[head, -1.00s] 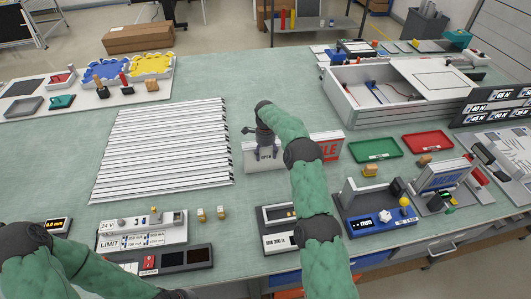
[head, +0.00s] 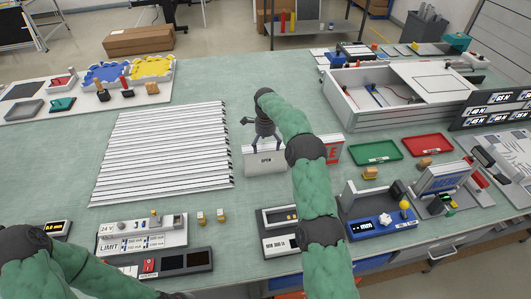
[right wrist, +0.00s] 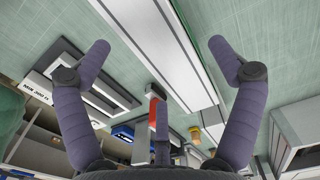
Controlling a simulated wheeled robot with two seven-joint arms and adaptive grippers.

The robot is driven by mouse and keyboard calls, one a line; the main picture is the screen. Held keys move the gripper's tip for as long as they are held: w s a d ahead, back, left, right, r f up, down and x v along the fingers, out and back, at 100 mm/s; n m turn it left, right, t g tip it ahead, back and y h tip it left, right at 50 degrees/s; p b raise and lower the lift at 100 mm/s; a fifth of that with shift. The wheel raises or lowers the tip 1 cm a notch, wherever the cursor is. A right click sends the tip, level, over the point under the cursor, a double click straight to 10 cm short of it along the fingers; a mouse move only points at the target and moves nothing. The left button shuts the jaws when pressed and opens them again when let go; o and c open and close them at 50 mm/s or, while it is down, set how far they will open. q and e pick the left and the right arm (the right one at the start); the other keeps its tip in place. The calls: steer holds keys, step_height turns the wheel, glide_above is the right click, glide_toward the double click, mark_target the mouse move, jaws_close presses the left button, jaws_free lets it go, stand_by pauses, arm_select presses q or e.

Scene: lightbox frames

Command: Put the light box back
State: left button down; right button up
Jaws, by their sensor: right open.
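A white light box (head: 265,162) marked OPEN stands upright on the green table, near the middle. A red light box (head: 333,149) with white lettering stands beside it, partly behind my right arm. My right gripper (head: 265,143) is just above the top edge of the OPEN box, pointing down, and holds nothing. In the right wrist view the two fingers (right wrist: 158,47) are spread wide, with a long white surface, likely the top of the box, between them. My left arm shows at the lower left of the head view; its gripper is out of the picture.
White slats (head: 165,150) lie left of the boxes. A green tray (head: 375,152) and a red tray (head: 428,145) lie to the right. A large open white case (head: 355,112) is behind them. Test devices (head: 285,240) line the front edge.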

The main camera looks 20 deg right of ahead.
steer(key=shift+r, duration=2.65)
